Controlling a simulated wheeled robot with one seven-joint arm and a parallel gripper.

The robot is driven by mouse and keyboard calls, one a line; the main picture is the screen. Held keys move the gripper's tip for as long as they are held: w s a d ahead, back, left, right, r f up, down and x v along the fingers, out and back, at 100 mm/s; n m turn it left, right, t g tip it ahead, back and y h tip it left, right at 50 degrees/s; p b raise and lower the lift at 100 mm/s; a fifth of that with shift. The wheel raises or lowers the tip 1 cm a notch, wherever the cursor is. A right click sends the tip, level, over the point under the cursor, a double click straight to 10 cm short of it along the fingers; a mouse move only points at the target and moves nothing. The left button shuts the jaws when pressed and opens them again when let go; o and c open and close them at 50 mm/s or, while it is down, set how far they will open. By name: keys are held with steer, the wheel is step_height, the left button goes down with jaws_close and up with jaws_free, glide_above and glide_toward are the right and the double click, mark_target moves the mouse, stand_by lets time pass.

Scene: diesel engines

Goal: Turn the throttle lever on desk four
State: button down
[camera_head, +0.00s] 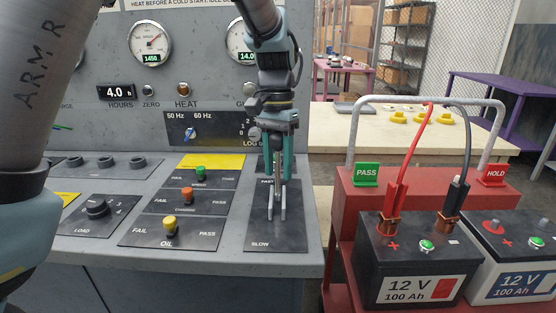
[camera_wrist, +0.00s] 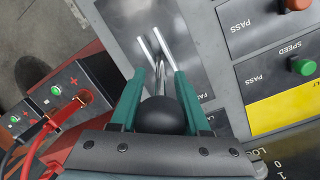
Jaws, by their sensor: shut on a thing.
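The throttle lever stands in a dark plate (camera_head: 262,232) marked FAST at the far end and SLOW at the near end, at the right of the grey desk. My gripper (camera_head: 277,215) points down over this plate with its fingers around the lever. In the wrist view the lever's round black knob (camera_wrist: 161,115) sits between the teal finger bases, and its metal shaft runs between the fingers of my gripper (camera_wrist: 154,46). The gripper is shut on the lever.
Left of the plate are OIL, CHARGE and SPEED switches (camera_head: 170,223) and a LOAD knob (camera_head: 97,208). The gauge panel (camera_head: 110,60) rises close behind my gripper. A red cart (camera_head: 340,185) with two batteries (camera_head: 420,255) stands close on the right.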

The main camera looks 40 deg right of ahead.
steer(key=shift+c, duration=1.8)
jaws_free()
steer(key=r, duration=0.3)
steer(key=w+r, duration=0.1)
steer(key=r, duration=0.3)
steer(key=r+b, duration=0.1)
steer(key=r, duration=0.2)
steer(key=shift+w+d+r, duration=0.15)
steer(key=shift+d+r, duration=0.2)
steer(key=shift+d, duration=0.05)
steer(key=shift+a, duration=0.1)
